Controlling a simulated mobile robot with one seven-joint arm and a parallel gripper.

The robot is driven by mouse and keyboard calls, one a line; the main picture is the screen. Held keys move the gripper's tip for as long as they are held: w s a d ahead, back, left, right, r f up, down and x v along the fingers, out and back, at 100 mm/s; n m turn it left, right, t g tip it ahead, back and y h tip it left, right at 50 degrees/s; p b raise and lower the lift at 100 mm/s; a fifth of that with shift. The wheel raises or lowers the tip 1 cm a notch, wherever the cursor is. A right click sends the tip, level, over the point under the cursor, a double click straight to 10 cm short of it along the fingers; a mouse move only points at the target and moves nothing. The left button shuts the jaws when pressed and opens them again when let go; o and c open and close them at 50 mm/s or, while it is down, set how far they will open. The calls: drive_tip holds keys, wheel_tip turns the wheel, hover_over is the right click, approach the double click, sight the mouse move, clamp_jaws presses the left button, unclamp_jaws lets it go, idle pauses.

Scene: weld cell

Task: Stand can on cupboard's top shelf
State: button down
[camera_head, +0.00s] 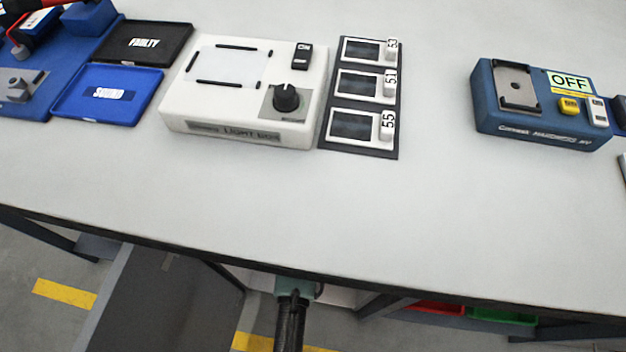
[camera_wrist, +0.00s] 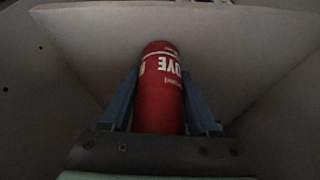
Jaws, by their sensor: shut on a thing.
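My gripper (camera_wrist: 160,74) is shut on a red can (camera_wrist: 160,98) in the wrist view. Its blue fingers grip the can from both sides. The can has white lettering that reads "DYE" and appears upside down. Dim grey panels surround the can, like the inside of the cupboard (camera_wrist: 270,45). I cannot tell whether the can touches a shelf. In the head view, a dark grey door-like panel (camera_head: 160,305) hangs open under the bench. My arm reaches beneath the bench edge there, and the can and fingers are hidden.
The bench top (camera_head: 420,220) carries a white light box (camera_head: 245,95), a rack of small displays (camera_head: 362,95), a blue tester marked OFF (camera_head: 540,110), and blue (camera_head: 108,93) and black (camera_head: 143,42) trays. Red (camera_head: 437,307) and green (camera_head: 500,315) bins show below the bench at right.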

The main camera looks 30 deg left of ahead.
drive_tip(key=shift+f, duration=0.15)
drive_tip(key=shift+c, duration=0.7)
unclamp_jaws()
drive_tip(key=p+v, duration=0.3)
drive_tip(key=v, duration=0.4)
drive_tip(key=shift+r, duration=0.4)
drive_tip(key=shift+s, duration=0.1)
